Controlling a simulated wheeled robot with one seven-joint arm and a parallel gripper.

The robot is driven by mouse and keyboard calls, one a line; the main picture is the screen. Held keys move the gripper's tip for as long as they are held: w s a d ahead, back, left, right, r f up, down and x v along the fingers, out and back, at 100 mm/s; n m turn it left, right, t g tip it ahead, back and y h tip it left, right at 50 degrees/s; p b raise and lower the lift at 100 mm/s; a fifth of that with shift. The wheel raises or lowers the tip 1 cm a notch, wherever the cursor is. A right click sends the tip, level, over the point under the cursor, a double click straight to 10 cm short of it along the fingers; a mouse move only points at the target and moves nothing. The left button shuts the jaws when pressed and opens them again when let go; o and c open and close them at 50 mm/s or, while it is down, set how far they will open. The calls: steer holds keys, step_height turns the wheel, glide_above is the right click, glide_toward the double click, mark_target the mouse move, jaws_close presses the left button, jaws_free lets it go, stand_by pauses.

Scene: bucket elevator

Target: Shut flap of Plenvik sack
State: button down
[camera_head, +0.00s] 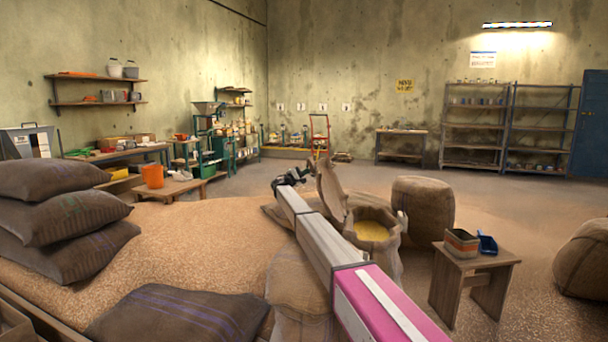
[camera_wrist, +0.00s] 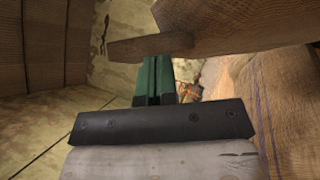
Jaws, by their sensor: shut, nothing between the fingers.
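An open burlap sack (camera_head: 388,256) with yellow grain (camera_head: 371,231) inside stands right of my arm in the head view. Its flap (camera_head: 331,190) stands raised at the sack's left rim, leaving the mouth uncovered. No name can be read on the sack. My gripper (camera_head: 291,178) is beyond and left of the flap, with my arm passing in front of the sack's left side. In the wrist view my green fingers (camera_wrist: 157,78) are shut and empty. Brown woven cloth (camera_wrist: 225,25), likely the flap, crosses just past their tips; I cannot tell whether they touch.
A closed, full sack (camera_head: 422,208) stands behind the open one. A small wooden stool (camera_head: 470,272) with a tin (camera_head: 461,243) and blue scoop (camera_head: 487,244) is at right. Stacked dark sacks (camera_head: 62,218) lie at left on spilled grain. The floor behind is fairly clear.

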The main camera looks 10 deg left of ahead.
steer(key=s+d+r+m+g+y, duration=0.1)
steer(key=d+r+m+g, duration=0.15)
steer(key=d, duration=0.55)
steer(key=s+d+r+m+g+y, duration=0.15)
steer(key=d+r, duration=0.25)
steer(key=d, duration=0.4)
steer(key=d+f+m+g+y, duration=0.1)
steer(key=d+f+m+y, duration=0.1)
steer(key=d, duration=0.8)
steer(key=d+f+m+y, duration=0.2)
steer(key=d, duration=0.7)
steer(key=s+d+f+m+g+y, duration=0.1)
steer(key=s+d+f+m+y, duration=0.2)
steer(key=d+f, duration=0.85)
steer(key=d+f+m+y, duration=0.1)
steer(key=d+f, duration=0.3)
steer(key=f, duration=0.4)
steer(key=d+f+y, duration=0.3)
steer(key=d+f, duration=0.1)
steer(key=f, duration=0.4)
steer(key=shift+w+d+f+m, duration=0.25)
steer(key=shift+w+f+m, duration=0.05)
steer(key=shift+f+m, duration=0.1)
steer(key=shift+y, duration=0.25)
